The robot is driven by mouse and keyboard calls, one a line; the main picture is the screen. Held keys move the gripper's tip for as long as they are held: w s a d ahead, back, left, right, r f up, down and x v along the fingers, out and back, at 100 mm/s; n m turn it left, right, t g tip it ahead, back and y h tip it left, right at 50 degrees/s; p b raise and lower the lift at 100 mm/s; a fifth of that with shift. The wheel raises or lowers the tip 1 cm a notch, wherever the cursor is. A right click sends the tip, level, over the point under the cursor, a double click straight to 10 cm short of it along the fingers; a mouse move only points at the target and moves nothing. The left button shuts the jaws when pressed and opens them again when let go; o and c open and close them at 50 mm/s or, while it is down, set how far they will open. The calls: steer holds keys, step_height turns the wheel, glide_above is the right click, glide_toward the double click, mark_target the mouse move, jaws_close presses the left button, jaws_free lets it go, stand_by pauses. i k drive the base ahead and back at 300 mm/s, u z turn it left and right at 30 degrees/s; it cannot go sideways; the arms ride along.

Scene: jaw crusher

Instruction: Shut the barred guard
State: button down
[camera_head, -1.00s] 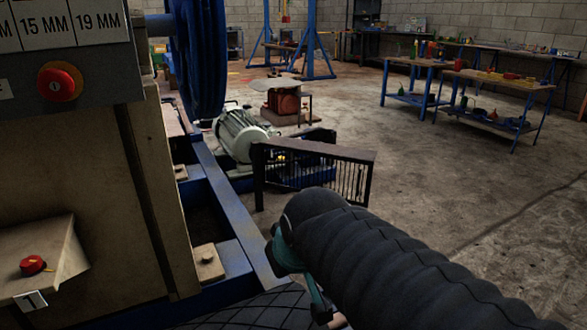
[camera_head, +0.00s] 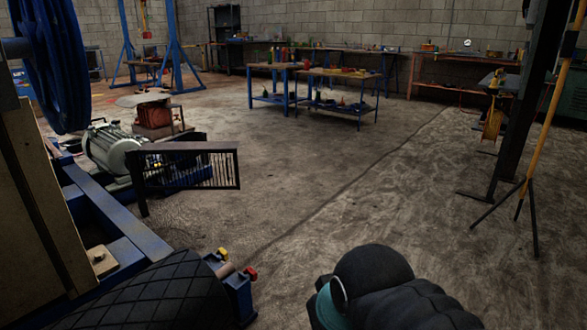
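The barred guard (camera_head: 212,168) is a dark frame with upright bars and a flat brown top edge. It stands out to the right of the grey electric motor (camera_head: 112,149), swung away from the blue machine frame (camera_head: 112,205). A gap of bare floor lies between the guard and my arm at the bottom of the view.
A blue flywheel (camera_head: 52,60) is at the upper left. Workbenches (camera_head: 338,74) stand at the back. A dark post (camera_head: 520,110) and a yellow-and-black stand (camera_head: 540,110) are at the right. The concrete floor (camera_head: 350,190) in the middle is clear.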

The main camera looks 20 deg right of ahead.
mark_target(214, 148)
steer(key=z, duration=0.95)
steer(key=i, duration=1.3)
steer(key=u, duration=0.4)
steer(key=i, duration=0.8)
steer(key=u, duration=0.55)
